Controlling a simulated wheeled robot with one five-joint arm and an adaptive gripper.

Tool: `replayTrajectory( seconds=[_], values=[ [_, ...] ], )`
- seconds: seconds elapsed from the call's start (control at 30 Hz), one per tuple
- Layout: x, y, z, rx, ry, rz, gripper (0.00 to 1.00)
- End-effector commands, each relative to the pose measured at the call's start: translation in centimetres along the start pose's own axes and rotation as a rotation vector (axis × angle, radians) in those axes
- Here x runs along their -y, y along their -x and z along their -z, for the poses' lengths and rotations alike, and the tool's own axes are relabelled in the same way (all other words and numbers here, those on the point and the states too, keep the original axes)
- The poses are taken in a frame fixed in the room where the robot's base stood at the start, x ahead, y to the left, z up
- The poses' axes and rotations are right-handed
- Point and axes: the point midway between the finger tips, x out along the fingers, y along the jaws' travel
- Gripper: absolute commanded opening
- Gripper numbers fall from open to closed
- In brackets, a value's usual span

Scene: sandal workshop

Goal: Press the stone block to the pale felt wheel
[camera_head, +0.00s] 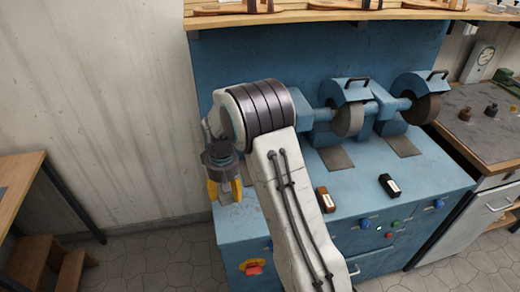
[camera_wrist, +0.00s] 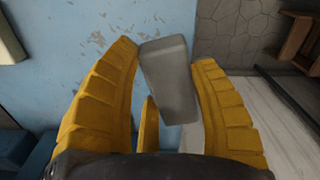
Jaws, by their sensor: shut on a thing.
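My gripper (camera_head: 224,190) hangs over the left end of the blue machine bench, its yellow fingers pointing down. In the wrist view my gripper (camera_wrist: 165,53) is shut on the grey stone block (camera_wrist: 168,75), which sits tilted between the two fingers. The block is not clearly visible in the head view. A grey wheel (camera_head: 348,119) and a darker brown wheel (camera_head: 424,108) stand on the machine's shaft, to the right of my arm and apart from the block. No clearly pale wheel shows; my arm hides the left part of the shaft.
A brown labelled bar (camera_head: 325,200) and a black labelled bar (camera_head: 390,187) lie on the blue bench top (camera_head: 360,185). A wooden shelf (camera_head: 300,16) runs above the machine. A wooden table (camera_head: 18,185) stands at the left, with open floor between.

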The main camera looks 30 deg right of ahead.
Motion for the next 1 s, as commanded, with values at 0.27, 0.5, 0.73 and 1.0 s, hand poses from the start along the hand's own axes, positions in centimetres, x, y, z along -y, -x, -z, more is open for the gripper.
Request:
replayTrajectory(
  seconds=[0.27,0.5,0.73,1.0],
  values=[
    [0.5,-0.6,-1.9,-0.002,0.001,0.000,0.22],
    [0.9,-0.9,-3.2,-0.004,0.001,0.000,0.22],
    [1.0,-1.0,-3.9,-0.003,0.001,0.000,0.22],
    [1.1,-0.9,-4.0,-0.002,0.000,0.000,0.22]
  ],
)
